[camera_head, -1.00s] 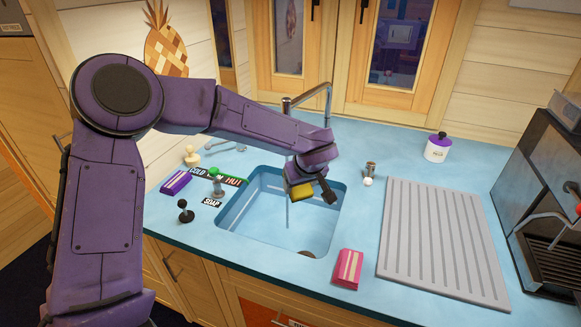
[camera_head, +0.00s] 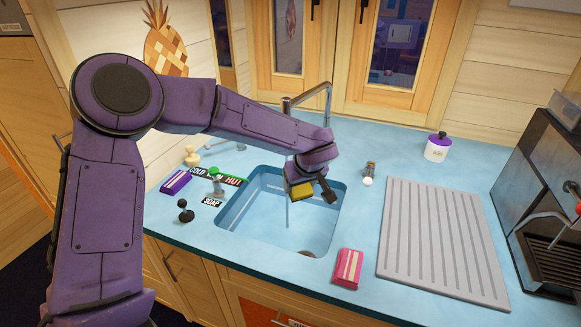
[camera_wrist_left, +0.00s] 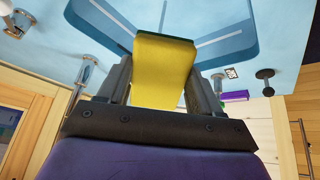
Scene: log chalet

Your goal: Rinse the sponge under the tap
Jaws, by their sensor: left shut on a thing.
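My left gripper (camera_head: 314,191) reaches in from the left and hangs over the blue sink basin (camera_head: 262,240). It is shut on a yellow sponge (camera_head: 302,190) with a dark edge. In the left wrist view the sponge (camera_wrist_left: 163,75) sits between the two fingers. A thin grey vertical streak that looks like water (camera_head: 287,212) runs down into the basin beside the sponge. I cannot tell whether it touches the sponge. My right gripper is not in view.
A pink packet (camera_head: 347,268) lies at the front edge. A ribbed grey drainer (camera_head: 440,245) and a coffee machine (camera_head: 555,190) stand right.

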